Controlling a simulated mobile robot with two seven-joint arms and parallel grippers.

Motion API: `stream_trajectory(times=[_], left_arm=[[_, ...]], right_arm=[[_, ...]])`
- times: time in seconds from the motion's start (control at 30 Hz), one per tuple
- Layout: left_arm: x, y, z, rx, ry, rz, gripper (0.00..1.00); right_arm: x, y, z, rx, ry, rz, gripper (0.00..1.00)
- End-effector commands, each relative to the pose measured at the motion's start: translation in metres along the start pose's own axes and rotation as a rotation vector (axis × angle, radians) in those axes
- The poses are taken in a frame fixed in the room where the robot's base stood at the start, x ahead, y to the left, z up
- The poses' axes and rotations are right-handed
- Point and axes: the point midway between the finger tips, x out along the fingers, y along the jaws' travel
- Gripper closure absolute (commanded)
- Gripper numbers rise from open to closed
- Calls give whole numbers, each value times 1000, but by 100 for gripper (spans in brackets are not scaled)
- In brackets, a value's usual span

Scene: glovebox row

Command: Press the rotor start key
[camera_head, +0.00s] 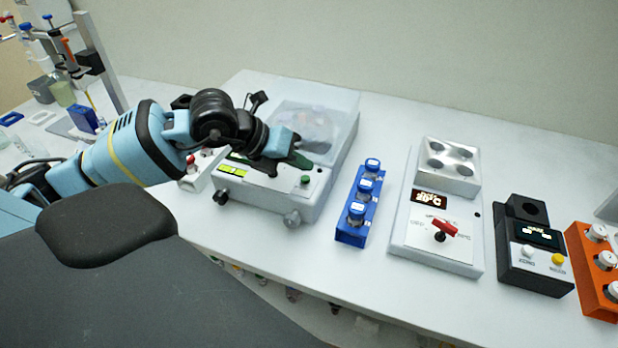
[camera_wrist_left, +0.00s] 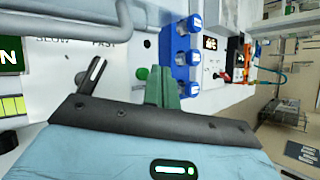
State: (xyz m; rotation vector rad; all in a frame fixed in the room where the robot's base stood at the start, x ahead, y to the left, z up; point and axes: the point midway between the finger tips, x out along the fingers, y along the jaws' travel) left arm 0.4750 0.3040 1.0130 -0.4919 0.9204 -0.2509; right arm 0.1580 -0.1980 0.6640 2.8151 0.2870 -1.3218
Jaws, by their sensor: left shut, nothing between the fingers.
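The rotor start key appears to be the round green button (camera_head: 305,180) on the front panel of the white centrifuge (camera_head: 262,200). It also shows in the left wrist view (camera_wrist_left: 142,73), just left of my fingers. My left gripper (camera_head: 301,161) hangs over the centrifuge's front, beside the green key in the picture. Its green fingers (camera_wrist_left: 163,82) are shut and empty. Whether they touch the panel cannot be told. My arm hides part of the panel and lid. My right gripper is not in view.
A blue rack (camera_head: 350,234) with capped vials stands right of the centrifuge. Further right are a heater block with a red switch (camera_head: 440,230), a black device (camera_head: 535,262) and an orange rack (camera_head: 590,262). A clear lid (camera_head: 325,95) covers the rotor. Bare bench lies in front.

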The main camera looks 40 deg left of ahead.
Motion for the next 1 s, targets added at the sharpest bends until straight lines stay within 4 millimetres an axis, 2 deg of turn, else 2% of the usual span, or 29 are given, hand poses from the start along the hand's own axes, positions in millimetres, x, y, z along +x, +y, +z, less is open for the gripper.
stream_trajectory(times=[0.37,1.0], left_arm=[[3,2,-2,1,-3,0,100],[3,2,-2,1,-2,0,100]], right_arm=[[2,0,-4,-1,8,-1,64],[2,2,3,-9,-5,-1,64]])
